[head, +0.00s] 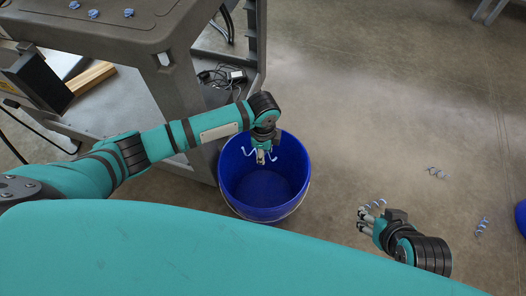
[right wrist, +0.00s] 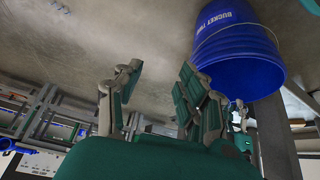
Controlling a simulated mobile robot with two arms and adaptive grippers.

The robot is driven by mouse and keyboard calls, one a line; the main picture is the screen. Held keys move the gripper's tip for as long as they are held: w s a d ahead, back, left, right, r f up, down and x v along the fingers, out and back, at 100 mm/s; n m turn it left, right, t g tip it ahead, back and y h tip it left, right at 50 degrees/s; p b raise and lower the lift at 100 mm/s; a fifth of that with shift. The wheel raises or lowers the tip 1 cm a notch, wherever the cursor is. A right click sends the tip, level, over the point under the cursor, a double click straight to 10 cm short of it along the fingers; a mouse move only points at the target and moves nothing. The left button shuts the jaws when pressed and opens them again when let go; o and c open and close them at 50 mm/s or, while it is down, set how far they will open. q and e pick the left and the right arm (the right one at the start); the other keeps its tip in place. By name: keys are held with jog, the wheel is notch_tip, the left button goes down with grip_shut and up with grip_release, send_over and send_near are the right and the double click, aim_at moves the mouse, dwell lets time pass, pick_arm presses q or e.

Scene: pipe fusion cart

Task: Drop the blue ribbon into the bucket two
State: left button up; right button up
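The blue bucket (head: 232,188) stands on the floor beside the cart; in the right wrist view the bucket (right wrist: 235,57) carries a partly readable white "BUCKET" label. My left gripper (head: 261,156) is over the bucket's opening, pointing down. It appears shut on a pale blue curled ribbon (head: 248,152), whose ends stick out on both sides. My right gripper (head: 363,220) is low over the floor to the right of the bucket. Its fingers are apart and empty in the right wrist view (right wrist: 155,95). Another ribbon (head: 376,203) lies by its fingers.
More curled ribbons lie on the floor at right (head: 436,172) (head: 482,227). Several small blue pieces (head: 93,13) sit on the grey cart top (head: 120,35). Another blue object (head: 521,217) is cut off at the right edge.

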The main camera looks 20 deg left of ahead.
pick_arm(q)
jog(key=shift+f, duration=0.3)
jog(key=o, duration=0.8)
jog(key=shift+c, duration=0.2)
notch_tip(320, 180, up, 12)
dwell(0.4)
